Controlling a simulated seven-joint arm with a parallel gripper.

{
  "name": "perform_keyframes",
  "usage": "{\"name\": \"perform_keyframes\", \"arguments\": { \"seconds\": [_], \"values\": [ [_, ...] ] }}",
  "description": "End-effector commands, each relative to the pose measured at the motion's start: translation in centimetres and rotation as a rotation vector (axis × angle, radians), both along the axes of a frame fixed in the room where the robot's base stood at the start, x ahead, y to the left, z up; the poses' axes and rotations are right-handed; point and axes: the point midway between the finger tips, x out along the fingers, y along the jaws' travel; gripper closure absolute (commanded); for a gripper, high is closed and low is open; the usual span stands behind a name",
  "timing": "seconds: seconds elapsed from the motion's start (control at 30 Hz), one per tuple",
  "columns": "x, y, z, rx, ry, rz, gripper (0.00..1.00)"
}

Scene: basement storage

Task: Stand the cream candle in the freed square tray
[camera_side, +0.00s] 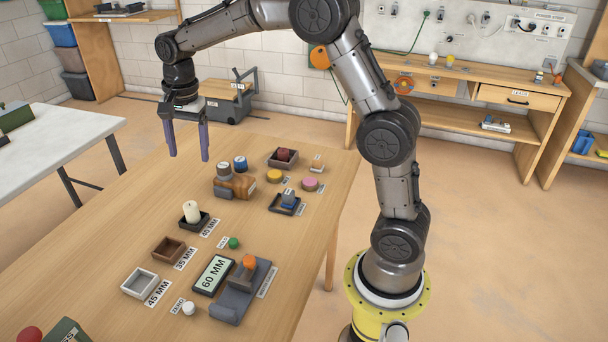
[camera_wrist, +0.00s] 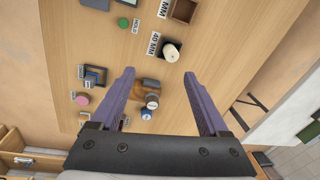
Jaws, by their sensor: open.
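The cream candle (camera_side: 191,211) stands upright in the dark square tray (camera_side: 204,222) beside the 40 MM label. In the wrist view the candle (camera_wrist: 170,52) sits over that tray, covering part of it. The brown square tray (camera_side: 168,250) by the 35 MM label is empty. The pale grey square tray (camera_side: 140,283) by the 45 MM label is also empty. My gripper (camera_side: 188,157) is open and empty, high above the table, beyond the candle in the side view. Its two purple fingers are spread apart in the wrist view (camera_wrist: 159,73).
A wooden block (camera_side: 234,187) with round knobs stands near the candle. A 60 MM display (camera_side: 213,275) and a grey fixture (camera_side: 240,298) with an orange piece lie nearer. Small coloured discs and dark trays are at the far right.

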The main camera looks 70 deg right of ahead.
Motion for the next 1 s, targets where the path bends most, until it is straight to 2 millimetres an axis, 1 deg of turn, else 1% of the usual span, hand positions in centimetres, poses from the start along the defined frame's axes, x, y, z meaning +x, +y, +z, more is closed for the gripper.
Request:
{"name": "perform_keyframes", "arguments": {
  "seconds": [0.03,0.1,0.17,0.2,0.27,0.3,0.37,0.4,0.43,0.5,0.6,0.7,0.8,0.9,1.0],
  "values": [
    [-2.1,0.6,1.9,-0.014,-0.031,0.085,0.22],
    [-4.9,1.4,3.6,-0.036,-0.063,0.211,0.22],
    [-7.3,2.0,4.9,-0.059,-0.093,0.321,0.22],
    [-9.0,2.3,5.5,-0.075,-0.110,0.393,0.22],
    [-11.6,2.8,6.3,-0.102,-0.139,0.500,0.22],
    [-13.3,3.1,6.7,-0.122,-0.157,0.571,0.22],
    [-15.9,3.6,6.9,-0.153,-0.183,0.678,0.22],
    [-17.7,3.9,7.0,-0.176,-0.199,0.749,0.22],
    [-18.9,4.0,7.0,-0.195,-0.212,0.801,0.22],
    [-21.8,4.4,6.6,-0.237,-0.239,0.920,0.22],
    [-25.2,4.8,5.6,-0.297,-0.271,1.069,0.22],
    [-27.6,5.0,4.5,-0.346,-0.291,1.182,0.22],
    [-29.0,5.1,3.7,-0.380,-0.304,1.255,0.22],
    [-29.6,5.2,3.2,-0.394,-0.307,1.290,0.22],
    [-29.7,5.2,3.1,-0.398,-0.307,1.299,0.22]
  ]
}}
